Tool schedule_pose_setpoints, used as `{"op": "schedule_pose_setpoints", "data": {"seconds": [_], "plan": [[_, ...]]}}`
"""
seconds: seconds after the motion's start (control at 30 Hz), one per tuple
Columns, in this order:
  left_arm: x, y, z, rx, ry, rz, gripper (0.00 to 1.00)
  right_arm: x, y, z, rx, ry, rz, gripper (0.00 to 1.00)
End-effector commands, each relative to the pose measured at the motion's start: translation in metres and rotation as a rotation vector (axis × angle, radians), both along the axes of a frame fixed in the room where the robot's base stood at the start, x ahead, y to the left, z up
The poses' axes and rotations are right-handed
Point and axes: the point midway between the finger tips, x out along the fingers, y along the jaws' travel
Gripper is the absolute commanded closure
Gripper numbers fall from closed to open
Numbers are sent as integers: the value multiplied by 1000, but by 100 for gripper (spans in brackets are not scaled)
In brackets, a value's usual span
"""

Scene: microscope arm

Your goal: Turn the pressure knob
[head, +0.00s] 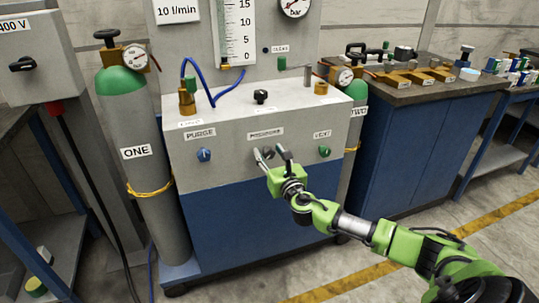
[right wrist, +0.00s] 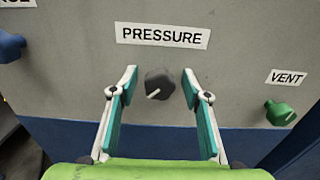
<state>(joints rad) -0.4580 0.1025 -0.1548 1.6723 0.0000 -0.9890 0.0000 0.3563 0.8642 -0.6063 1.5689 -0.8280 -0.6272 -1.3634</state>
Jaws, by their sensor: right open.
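The pressure knob (right wrist: 159,84) is dark grey with a white pointer line, under the PRESSURE label (right wrist: 163,36) on the grey panel. In the right wrist view the pointer slants down to the left. In the head view the knob (head: 268,152) is partly hidden by my right gripper. My right gripper (head: 270,154) is open; in the right wrist view its two fingers (right wrist: 160,84) stand on either side of the knob, with gaps on both sides. I cannot tell how deep the fingertips reach around it. My left gripper is not in view.
A blue PURGE knob (head: 204,154) is left of the pressure knob and a green VENT knob (head: 324,151) is right. Gas cylinder ONE (head: 137,152) stands left of the cabinet (head: 235,220). A blue workbench (head: 425,150) stands to the right. Floor in front is free.

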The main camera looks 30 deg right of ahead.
Motion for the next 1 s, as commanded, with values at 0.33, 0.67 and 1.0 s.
{"op": "schedule_pose_setpoints", "data": {"seconds": [0.33,0.67,1.0], "plan": [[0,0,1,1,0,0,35,2,0,0,0,1,1,67],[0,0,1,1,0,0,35,1,0,0,4,-1,0,95],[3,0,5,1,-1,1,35,1,-1,-1,123,-30,-1,95]]}}
